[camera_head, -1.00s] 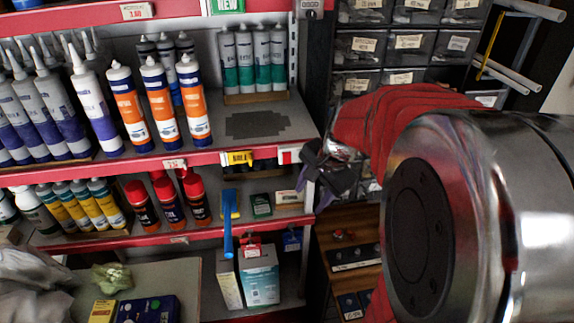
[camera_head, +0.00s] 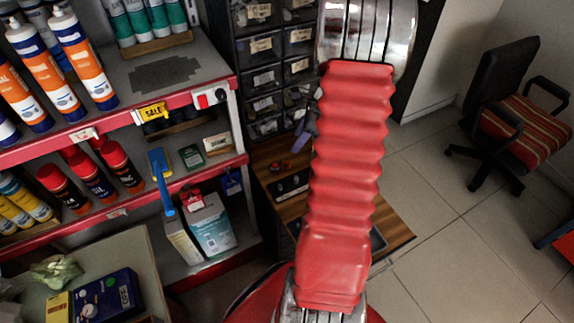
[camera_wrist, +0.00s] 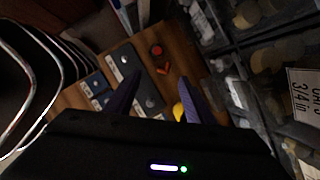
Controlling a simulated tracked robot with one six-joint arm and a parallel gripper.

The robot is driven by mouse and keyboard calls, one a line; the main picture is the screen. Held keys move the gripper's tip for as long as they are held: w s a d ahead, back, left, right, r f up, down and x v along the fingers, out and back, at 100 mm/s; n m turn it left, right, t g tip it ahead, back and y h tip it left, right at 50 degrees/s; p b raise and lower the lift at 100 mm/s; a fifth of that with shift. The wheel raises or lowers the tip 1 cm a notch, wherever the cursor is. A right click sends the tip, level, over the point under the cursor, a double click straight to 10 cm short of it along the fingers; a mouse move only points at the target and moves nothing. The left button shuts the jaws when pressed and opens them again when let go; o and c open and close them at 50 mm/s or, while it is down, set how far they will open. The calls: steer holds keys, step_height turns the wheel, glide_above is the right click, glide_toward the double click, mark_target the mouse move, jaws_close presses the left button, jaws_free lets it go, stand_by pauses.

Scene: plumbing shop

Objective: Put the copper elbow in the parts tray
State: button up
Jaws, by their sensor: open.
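My gripper (camera_wrist: 158,98) is open in the wrist view, its two dark purple fingers over a wooden bench top (camera_wrist: 70,98). Between and beyond the fingers lie small orange-red pieces (camera_wrist: 163,70) on the wood; one may be the copper elbow, but its shape is too small to tell. A dark tray (camera_wrist: 127,66) with light bits in it lies left of them, possibly the parts tray. A yellow thing (camera_wrist: 178,112) shows by the right finger. In the head view only a purple part of my gripper (camera_head: 302,135) shows left of my red arm sleeve, which hides much of the bench.
Dark drawer bins (camera_head: 262,80) stand behind the bench, and close on the right in the wrist view (camera_wrist: 270,50). Shelves with cartridges (camera_head: 85,60) and cans fill the left. A chair (camera_head: 515,110) stands on open tiled floor at right.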

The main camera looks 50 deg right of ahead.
steer(key=shift+s+d+f+m, duration=0.3)
steer(key=shift+d+f+m, duration=0.1)
steer(key=shift+d+f, duration=0.2)
steer(key=shift+s+d+f+m, duration=0.25)
steer(key=shift+d+f+m, duration=0.15)
steer(key=shift+d+f, duration=0.2)
steer(key=shift+a, duration=0.1)
glide_toward(289, 163)
steer(key=shift+a+x, duration=0.25)
steer(key=shift+x, duration=1)
steer(key=shift+s+f, duration=0.1)
steer(key=shift+f, duration=0.05)
steer(key=shift+x, duration=2.65)
steer(key=shift+d, duration=0.1)
steer(key=shift+c, duration=0.5)
